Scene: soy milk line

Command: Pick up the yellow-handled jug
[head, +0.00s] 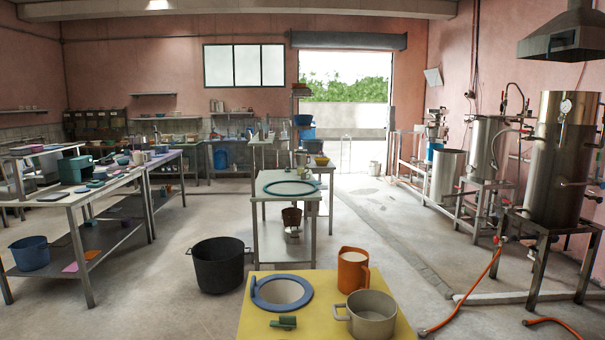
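An orange jug (352,271) stands upright on the yellow tabletop (257,318) at the bottom of the head view. Its handle is on the right side and looks orange, not clearly yellow. Its inside looks pale; I cannot tell whether that is liquid. I see no jug with a clearly yellow handle. Neither of my grippers is in view.
A beige pot (371,319) stands just in front of the jug. A blue ring (257,299) and a small green item (283,323) lie to its left. A black pot (219,266) is on the floor. A steel table (285,239) stands behind.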

